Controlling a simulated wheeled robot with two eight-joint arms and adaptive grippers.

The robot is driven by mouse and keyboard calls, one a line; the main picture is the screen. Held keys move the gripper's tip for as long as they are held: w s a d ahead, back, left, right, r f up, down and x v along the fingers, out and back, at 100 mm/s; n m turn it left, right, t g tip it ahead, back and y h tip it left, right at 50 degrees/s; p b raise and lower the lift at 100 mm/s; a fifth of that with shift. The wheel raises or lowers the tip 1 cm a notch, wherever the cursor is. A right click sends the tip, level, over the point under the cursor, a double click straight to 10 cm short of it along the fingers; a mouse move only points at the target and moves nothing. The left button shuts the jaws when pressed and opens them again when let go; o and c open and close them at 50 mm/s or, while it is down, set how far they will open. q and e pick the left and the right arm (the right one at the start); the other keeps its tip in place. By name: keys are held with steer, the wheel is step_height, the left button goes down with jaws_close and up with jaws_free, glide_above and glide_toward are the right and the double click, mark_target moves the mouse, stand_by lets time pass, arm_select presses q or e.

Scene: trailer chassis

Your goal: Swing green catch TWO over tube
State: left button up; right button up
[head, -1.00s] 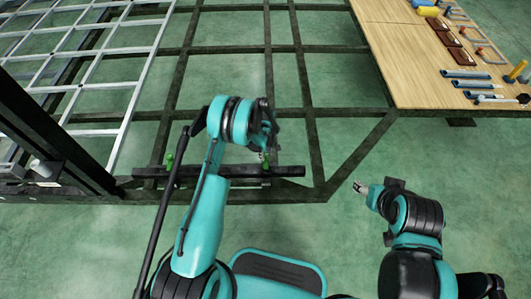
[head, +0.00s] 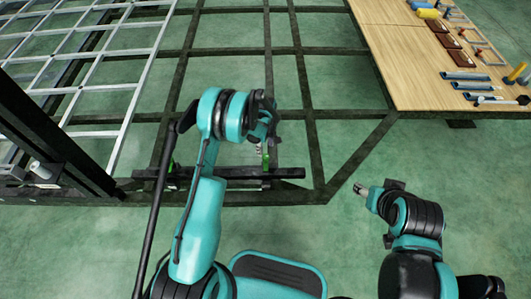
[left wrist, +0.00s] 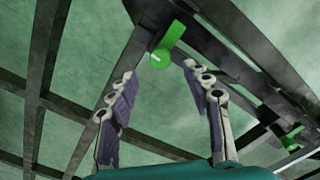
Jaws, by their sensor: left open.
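A green catch (left wrist: 167,45) stands on a dark bar just beyond my left fingertips in the left wrist view. In the head view this catch (head: 265,159) shows beside my left gripper (head: 262,143), partly covered by it. My left gripper (left wrist: 160,74) is open and empty, its fingers spread on either side below the catch. A second green catch (left wrist: 292,138) sits farther along the bar. The dark tube (head: 290,172) runs crosswise on the chassis, partly hidden by my left arm. I cannot tell which catch is numbered two. My right gripper (head: 362,189) hangs clear over the floor.
The dark chassis frame (head: 313,140) has open gaps to the green floor. A silver grid (head: 130,100) lies at the left beside a dark post. A wooden table (head: 395,60) with tubes and tools stands at the right. Floor at the lower right is clear around my right arm.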

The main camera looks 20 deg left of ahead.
arm_select(q)
step_height(320, 180, up, 6)
steer(key=shift+f, duration=0.1)
stand_by(0.5)
step_height(320, 180, up, 12)
steer(key=m+t, duration=0.2)
steer(key=m, duration=0.1)
glide_above(265, 156)
steer(key=s, duration=0.3)
steer(key=s+r+m+t, duration=0.1)
steer(key=s+r+m, duration=0.2)
steer(key=s+r, duration=0.45)
steer(key=s+r+m+t, duration=0.2)
steer(key=s+r+m, duration=0.1)
steer(key=s, duration=0.5)
steer(key=s+r+m+t, duration=0.2)
steer(key=s+r+m, duration=0.1)
steer(key=s, duration=0.5)
steer(key=shift+a, duration=0.15)
steer(key=shift+s+r, duration=0.1)
